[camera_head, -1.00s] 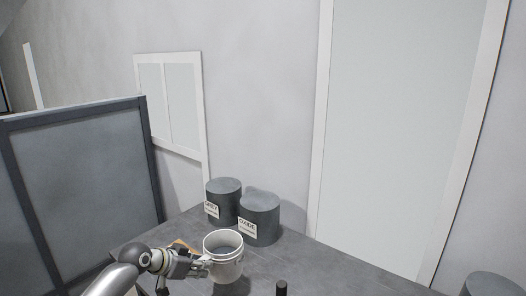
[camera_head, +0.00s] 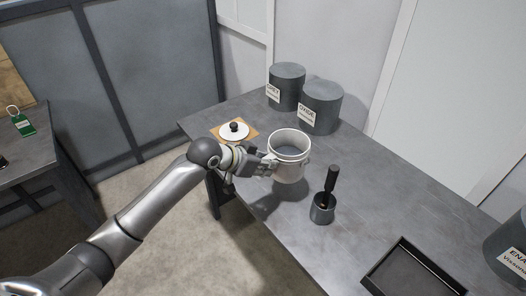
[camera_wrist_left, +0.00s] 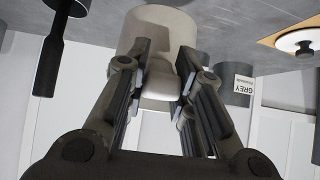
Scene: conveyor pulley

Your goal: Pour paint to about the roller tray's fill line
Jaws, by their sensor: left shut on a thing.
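A white paint pot (camera_head: 288,172) with grey paint inside stands upright near the middle of the table. My left gripper (camera_head: 268,164) is shut on the left side of this pot. In the left wrist view, the pot (camera_wrist_left: 158,28) sits between the fingers of the left gripper (camera_wrist_left: 165,58). I cannot tell whether its base touches the table. The black roller tray (camera_head: 412,272) lies at the lower right, apart from the pot, partly cut off by the frame edge. Its fill line is too small to make out. My right gripper is not in view.
A dark cup (camera_head: 321,212) with an upright black-handled tool (camera_head: 331,180) stands between pot and tray. Grey (camera_head: 287,85) and oxide (camera_head: 320,108) tins stand behind. A white lid (camera_head: 234,132) lies on a tan board. Another tin (camera_head: 508,245) stands right. Table between cup and tray is clear.

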